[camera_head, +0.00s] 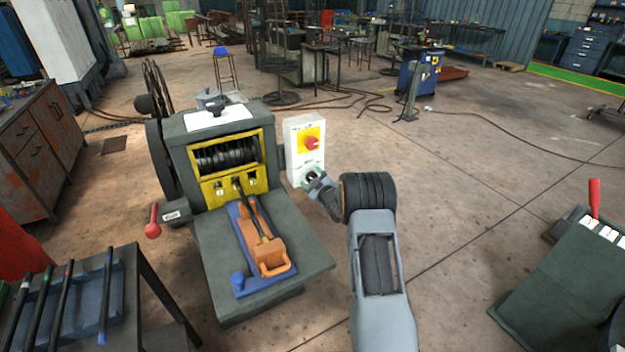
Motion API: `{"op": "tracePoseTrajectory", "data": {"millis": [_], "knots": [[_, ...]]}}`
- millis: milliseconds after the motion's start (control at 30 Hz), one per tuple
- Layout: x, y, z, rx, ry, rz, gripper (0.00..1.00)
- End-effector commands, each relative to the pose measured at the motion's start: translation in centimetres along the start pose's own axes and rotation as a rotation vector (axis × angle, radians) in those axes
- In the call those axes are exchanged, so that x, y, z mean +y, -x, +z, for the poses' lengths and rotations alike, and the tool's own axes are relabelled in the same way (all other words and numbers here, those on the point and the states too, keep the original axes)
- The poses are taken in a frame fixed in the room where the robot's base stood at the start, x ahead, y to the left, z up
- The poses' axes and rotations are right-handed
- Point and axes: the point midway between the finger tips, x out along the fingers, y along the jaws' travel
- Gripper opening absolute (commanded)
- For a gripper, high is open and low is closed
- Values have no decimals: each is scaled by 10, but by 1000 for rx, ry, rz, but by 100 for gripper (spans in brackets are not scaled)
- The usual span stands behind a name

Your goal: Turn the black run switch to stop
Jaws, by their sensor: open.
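A pale control box (293,152) stands at the right side of the dark machine. Its upper part carries a red rotary knob (311,142) on a yellow plate. Below it, on the lower front of the box, is the black run switch (311,175), small and partly covered by my gripper. My gripper (315,183) is right at the switch, open, with its fingers close around or against it. Whether they touch it, and which way the switch points, I cannot tell.
The machine's yellow-framed drum opening (227,186) is left of the box. A red-knobbed lever (153,222) sticks out left. A green console (550,285) stands at right.

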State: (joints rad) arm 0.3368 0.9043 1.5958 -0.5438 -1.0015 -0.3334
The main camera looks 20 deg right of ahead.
Motion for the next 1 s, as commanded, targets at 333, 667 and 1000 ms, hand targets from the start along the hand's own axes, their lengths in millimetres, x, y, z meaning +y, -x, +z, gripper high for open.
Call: {"op": "tracePoseTrajectory", "data": {"millis": [333, 667, 1000], "knots": [[0, 0, 0, 0, 0, 0, 57], [0, 0, 0, 0, 0, 0, 25], [-2, 0, 1, 2, -51, -1, 22]]}}
